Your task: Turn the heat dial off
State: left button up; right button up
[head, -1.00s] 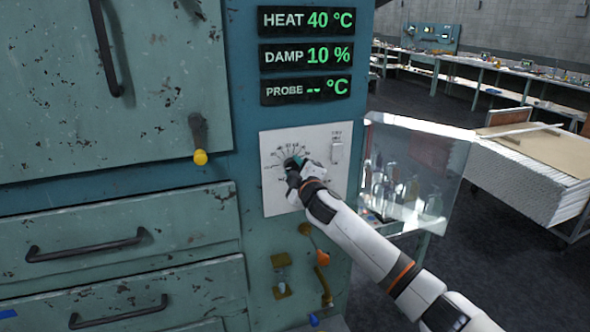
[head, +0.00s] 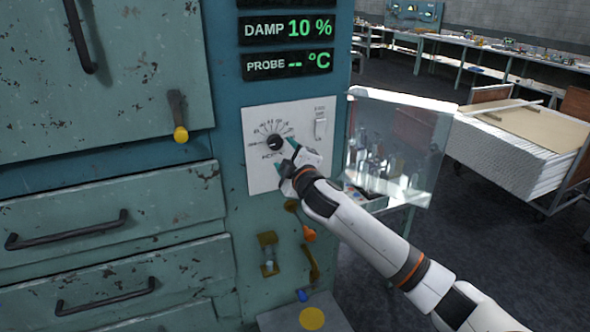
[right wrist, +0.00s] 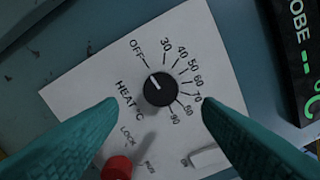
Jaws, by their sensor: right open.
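The heat dial (head: 275,143) is a round black knob on a white panel (head: 262,181) on the teal cabinet. In the right wrist view the dial (right wrist: 160,88) has a white mark aimed up and left, toward the OFF label. The scale numbers run clockwise from OFF. My right gripper (head: 287,157) is in front of the panel, just right of and below the dial in the head view. Its teal fingers (right wrist: 160,101) are spread on either side of the dial and look clear of it. My left gripper is not in view.
A white switch (head: 320,127) is at the panel's upper right. A lever with a yellow knob (head: 180,134) is to the left. Below the panel are an orange-ended lever (head: 309,235) and brass fittings (head: 267,252). A clear pane (head: 398,150) stands out at the right.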

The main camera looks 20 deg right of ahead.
jog(key=s+b, duration=0.1)
jog(key=s, duration=0.4)
jog(key=shift+s+d, duration=0.1)
jog(key=shift+s, duration=0.3)
